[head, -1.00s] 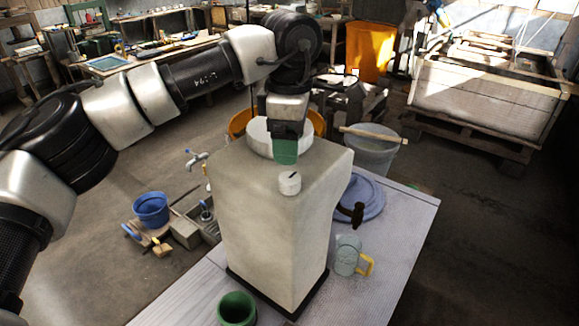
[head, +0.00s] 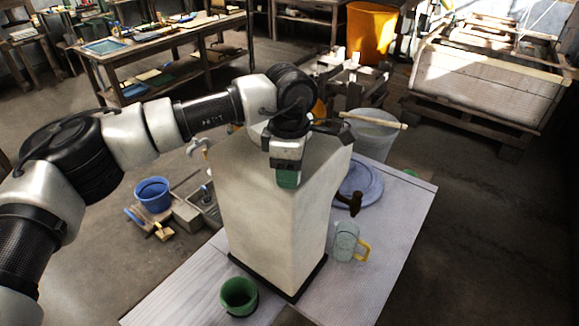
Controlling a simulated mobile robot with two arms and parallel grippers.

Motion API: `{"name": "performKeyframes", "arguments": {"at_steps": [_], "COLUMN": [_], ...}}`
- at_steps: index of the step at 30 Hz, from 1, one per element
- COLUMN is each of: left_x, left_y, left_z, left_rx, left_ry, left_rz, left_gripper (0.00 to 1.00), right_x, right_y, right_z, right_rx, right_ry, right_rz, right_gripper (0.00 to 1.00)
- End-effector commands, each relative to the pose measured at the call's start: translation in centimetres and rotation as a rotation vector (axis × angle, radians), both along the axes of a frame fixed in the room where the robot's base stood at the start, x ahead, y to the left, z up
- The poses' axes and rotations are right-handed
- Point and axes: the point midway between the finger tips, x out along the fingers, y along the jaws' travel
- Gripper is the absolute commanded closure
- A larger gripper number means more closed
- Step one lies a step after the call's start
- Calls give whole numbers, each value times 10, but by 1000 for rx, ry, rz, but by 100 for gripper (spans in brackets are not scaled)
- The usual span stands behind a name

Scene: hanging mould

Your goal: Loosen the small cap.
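The tall pale mould (head: 265,220) stands upright on the table, on a dark base. My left gripper (head: 287,179) points down over the front part of the mould's top, its green tip at the near top edge. The small white cap seen there earlier is now hidden behind this gripper. I cannot tell whether the fingers touch it or how far they are open. The large white cap further back on the top (head: 256,131) is mostly hidden by my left wrist. My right gripper is not in view.
On the table (head: 385,270) are a green cup (head: 238,295), a clear jug with a yellow handle (head: 346,240), a blue round lid (head: 369,192) and a hammer (head: 354,204). A grey bucket (head: 374,137) stands behind. A blue bucket (head: 152,193) is on the floor at left.

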Motion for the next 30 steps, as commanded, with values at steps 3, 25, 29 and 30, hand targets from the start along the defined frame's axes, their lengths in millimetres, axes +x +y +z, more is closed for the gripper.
{"name": "performKeyframes", "arguments": {"at_steps": [3,25,29,30], "left_x": [0,1,1,1], "left_y": [0,0,0,0], "left_z": [0,-4,-3,-3], "left_rx": [0,-2,-3,-3], "left_ry": [-1,-6,-5,-5], "left_rz": [0,289,414,453], "left_gripper": [73,80,80,80], "right_x": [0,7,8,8], "right_y": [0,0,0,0], "right_z": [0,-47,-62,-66], "right_rx": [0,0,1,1], "right_ry": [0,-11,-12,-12], "right_rz": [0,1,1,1], "right_gripper": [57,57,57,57]}}
